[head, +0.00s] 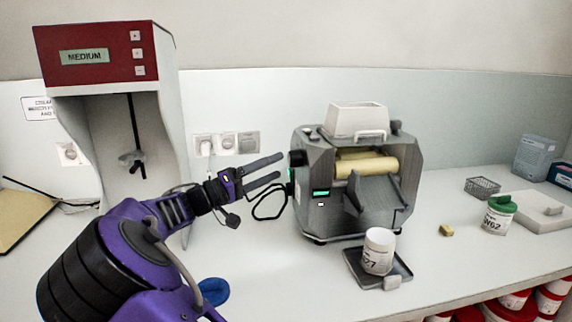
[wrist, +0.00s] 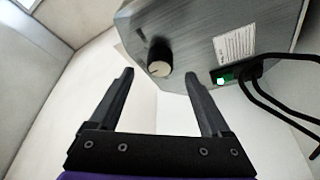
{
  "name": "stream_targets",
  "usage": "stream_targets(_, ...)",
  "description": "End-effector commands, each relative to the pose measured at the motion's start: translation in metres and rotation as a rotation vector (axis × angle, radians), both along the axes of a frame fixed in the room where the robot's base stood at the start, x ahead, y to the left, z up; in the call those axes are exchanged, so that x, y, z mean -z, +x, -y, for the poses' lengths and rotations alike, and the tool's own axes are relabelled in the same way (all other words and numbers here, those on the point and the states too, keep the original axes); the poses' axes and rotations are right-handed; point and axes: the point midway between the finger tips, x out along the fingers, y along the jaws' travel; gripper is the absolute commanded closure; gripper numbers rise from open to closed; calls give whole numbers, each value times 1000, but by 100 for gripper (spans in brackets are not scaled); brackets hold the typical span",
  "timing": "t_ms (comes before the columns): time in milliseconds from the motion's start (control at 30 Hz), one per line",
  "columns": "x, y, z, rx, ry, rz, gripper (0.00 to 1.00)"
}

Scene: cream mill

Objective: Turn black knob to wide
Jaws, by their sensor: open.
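The grey mill (head: 310,203) with pale rollers stands on the bench. The black knob (head: 297,158) sticks out of its left side, and in the wrist view the knob (wrist: 160,57) shows a pale face, with its setting too small to read. My gripper (head: 280,165) is open and empty, its fingers pointing right at the mill's left side, close to the knob. In the wrist view my gripper (wrist: 159,74) has one finger on each side of the knob's line, with the knob just beyond the tips. I cannot tell whether a fingertip touches the mill.
A black cable (head: 268,207) loops beside the mill below my gripper. A green-lit switch (wrist: 224,78) is right of the knob. A white jar (head: 378,251) stands on a dark tray (head: 352,258) in front. A red-topped mixer (head: 95,55) stands at left.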

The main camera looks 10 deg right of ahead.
Motion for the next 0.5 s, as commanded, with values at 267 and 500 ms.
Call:
stream_targets(267,-8,12,35,0,0,-1,19)
stream_targets(500,-9,14,40,1,-1,-1,19)
